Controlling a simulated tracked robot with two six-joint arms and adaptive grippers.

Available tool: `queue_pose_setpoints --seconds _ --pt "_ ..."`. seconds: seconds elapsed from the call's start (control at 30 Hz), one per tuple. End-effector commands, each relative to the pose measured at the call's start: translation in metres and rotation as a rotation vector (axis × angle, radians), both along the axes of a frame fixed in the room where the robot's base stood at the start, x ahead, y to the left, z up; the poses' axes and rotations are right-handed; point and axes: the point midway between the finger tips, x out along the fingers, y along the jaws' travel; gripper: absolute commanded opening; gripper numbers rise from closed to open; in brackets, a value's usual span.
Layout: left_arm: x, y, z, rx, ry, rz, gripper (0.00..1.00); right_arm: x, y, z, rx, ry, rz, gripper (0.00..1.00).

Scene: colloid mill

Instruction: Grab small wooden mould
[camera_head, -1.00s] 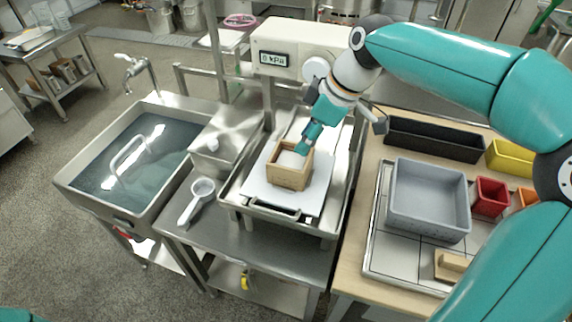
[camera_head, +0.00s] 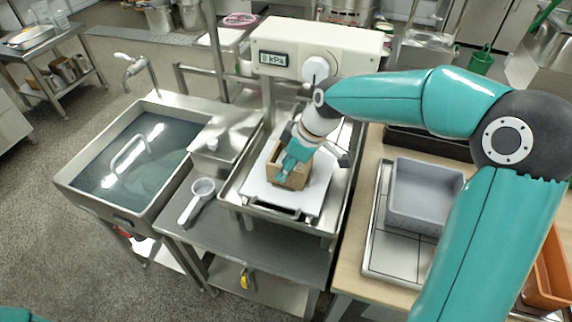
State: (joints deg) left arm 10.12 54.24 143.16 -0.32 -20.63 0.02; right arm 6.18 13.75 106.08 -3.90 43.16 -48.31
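The small wooden mould (camera_head: 292,184) is an open square box of light wood. It stands on a white sheet (camera_head: 309,196) in the metal tray of the press. My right gripper (camera_head: 286,169) reaches down over the mould from above and behind. Its teal fingers overlap the mould's opening and near wall in this view. The fingers hide part of the mould, and I cannot tell whether they grip a wall. My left gripper is not in view.
The press (camera_head: 318,48) with its display stands behind the mould. A water-filled sink (camera_head: 140,160) is at left, with a white scoop (camera_head: 196,201) beside it. A grey bin (camera_head: 418,205) stands on the wooden table at right, partly behind my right arm.

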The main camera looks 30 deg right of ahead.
Motion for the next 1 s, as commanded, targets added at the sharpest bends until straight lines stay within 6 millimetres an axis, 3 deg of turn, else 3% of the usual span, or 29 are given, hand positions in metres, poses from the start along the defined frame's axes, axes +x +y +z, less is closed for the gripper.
queue_pose_setpoints --seconds 0.17,0.4,1.0 --pt "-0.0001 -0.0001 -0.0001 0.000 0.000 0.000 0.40 0.0000 -0.0003 -0.0002 0.000 0.000 0.000 0.38" --pt "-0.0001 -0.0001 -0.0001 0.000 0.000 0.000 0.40 -0.0002 -0.0004 -0.0001 0.000 0.000 0.000 0.00" --pt "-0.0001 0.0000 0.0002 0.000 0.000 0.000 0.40 0.0004 -0.0003 0.0075 0.000 -0.002 0.001 0.00"
